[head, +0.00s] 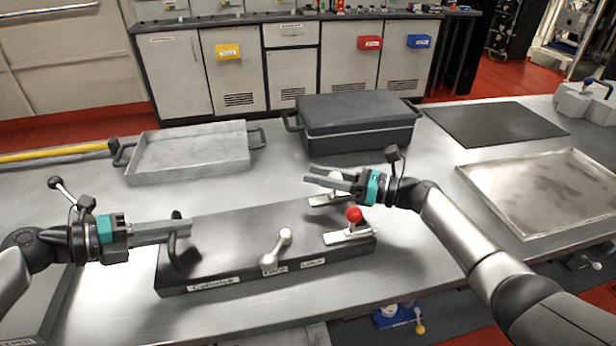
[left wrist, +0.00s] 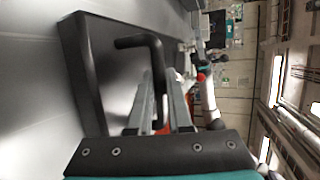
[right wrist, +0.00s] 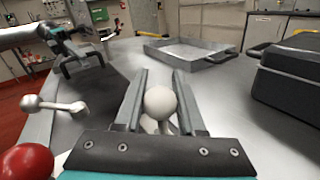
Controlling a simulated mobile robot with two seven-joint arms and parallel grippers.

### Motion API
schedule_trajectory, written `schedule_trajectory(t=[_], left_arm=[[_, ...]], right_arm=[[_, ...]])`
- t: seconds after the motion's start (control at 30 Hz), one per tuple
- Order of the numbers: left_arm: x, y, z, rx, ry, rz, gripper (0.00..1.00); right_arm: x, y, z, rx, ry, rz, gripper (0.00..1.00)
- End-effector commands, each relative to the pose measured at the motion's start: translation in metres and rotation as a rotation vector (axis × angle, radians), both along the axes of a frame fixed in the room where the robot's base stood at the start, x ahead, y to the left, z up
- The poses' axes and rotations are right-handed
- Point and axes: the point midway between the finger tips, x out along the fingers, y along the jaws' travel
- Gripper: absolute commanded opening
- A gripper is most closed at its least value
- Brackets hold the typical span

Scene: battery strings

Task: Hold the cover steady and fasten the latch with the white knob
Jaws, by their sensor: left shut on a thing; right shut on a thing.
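The cover (head: 235,226) is a flat dark grey box lid lying on the steel bench. My left gripper (head: 188,230) is shut on the black handle (head: 181,250) at its left end; the handle also shows in the left wrist view (left wrist: 135,42). A latch with a white knob (head: 335,178) sits at the cover's back right corner. My right gripper (head: 308,178) is shut on the white knob, which stands between its fingers in the right wrist view (right wrist: 160,101). A latch with a red knob (head: 354,214) sits at the right end. The fingers partly hide the white-knob latch.
A metal double-ended handle (head: 276,248) stands on the cover's front. Behind lie a grey tray (head: 190,153) and a dark lidded case (head: 356,124). A black mat (head: 494,124) and a shallow metal tray (head: 545,190) lie at right.

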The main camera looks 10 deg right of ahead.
Motion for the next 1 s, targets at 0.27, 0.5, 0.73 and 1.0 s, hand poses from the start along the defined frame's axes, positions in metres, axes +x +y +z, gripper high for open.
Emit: schedule_trajectory(t=[0.27,0.5,0.73,1.0], left_arm=[[-0.004,0.001,-0.011,0.017,0.018,-0.004,0.00],[-0.004,0.001,-0.011,0.016,0.017,-0.004,0.00],[-0.004,0.001,-0.011,0.016,0.018,-0.004,0.00],[-0.004,0.001,-0.011,0.016,0.018,-0.005,0.00]], right_arm=[[0.001,-0.003,-0.001,-0.003,0.000,-0.008,0.45],[0.001,-0.001,-0.001,-0.001,0.000,-0.006,0.69],[0.000,-0.002,-0.001,-0.001,0.001,-0.005,0.69],[-0.019,-0.034,-0.002,-0.004,0.002,-0.007,0.69]])
